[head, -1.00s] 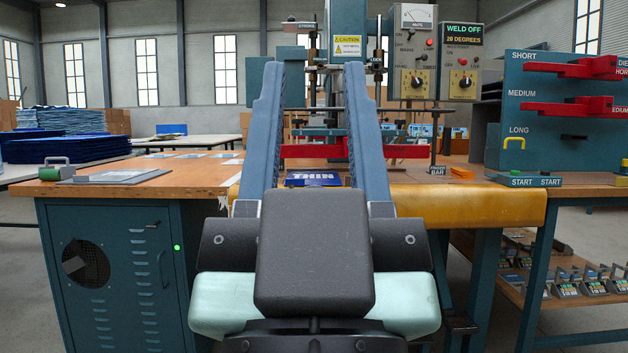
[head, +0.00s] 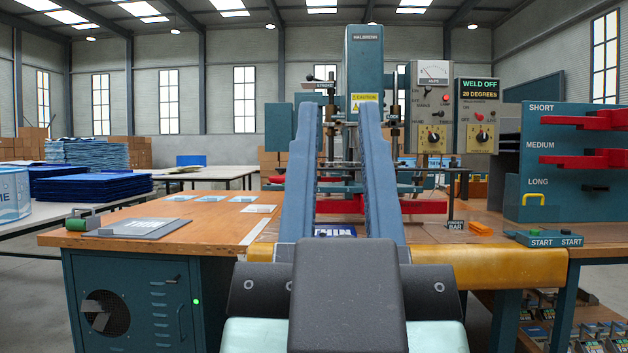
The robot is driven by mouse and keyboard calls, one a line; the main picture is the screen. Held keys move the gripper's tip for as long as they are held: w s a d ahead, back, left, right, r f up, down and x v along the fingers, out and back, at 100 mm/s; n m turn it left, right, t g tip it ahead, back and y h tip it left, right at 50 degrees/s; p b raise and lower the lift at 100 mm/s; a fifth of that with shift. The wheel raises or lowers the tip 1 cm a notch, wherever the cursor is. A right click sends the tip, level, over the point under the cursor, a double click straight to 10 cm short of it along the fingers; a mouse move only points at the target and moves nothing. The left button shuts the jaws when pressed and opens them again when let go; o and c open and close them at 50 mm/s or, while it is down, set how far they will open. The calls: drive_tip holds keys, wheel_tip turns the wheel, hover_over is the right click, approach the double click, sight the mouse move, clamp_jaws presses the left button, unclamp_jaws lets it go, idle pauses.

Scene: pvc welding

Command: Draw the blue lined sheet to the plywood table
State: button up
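My gripper (head: 340,106) shows in the middle of the head view, with two long blue fingers pointing away and a clear gap between them. It is open, and I see nothing held. A blue item marked THIN (head: 335,231) lies on the bench, seen low between the fingers and partly hidden by them. Dark blue sheets (head: 95,187) lie in stacks on a pale table at the left, well away from my gripper. I cannot tell which sheet is lined. A wood-topped table (head: 215,213) stands left of my fingers; it looks like the plywood table.
The welding machine (head: 364,70) stands behind my fingers, with red bars at its base. A grey plate with a green-handled tool (head: 135,227) lies on the wooden top. A tool board (head: 570,165) stands at the right. A clear printed container (head: 12,195) is at the left edge.

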wheel_tip(320, 180, up, 45)
drive_tip(key=p, duration=4.2)
drive_tip(key=shift+f, duration=0.1)
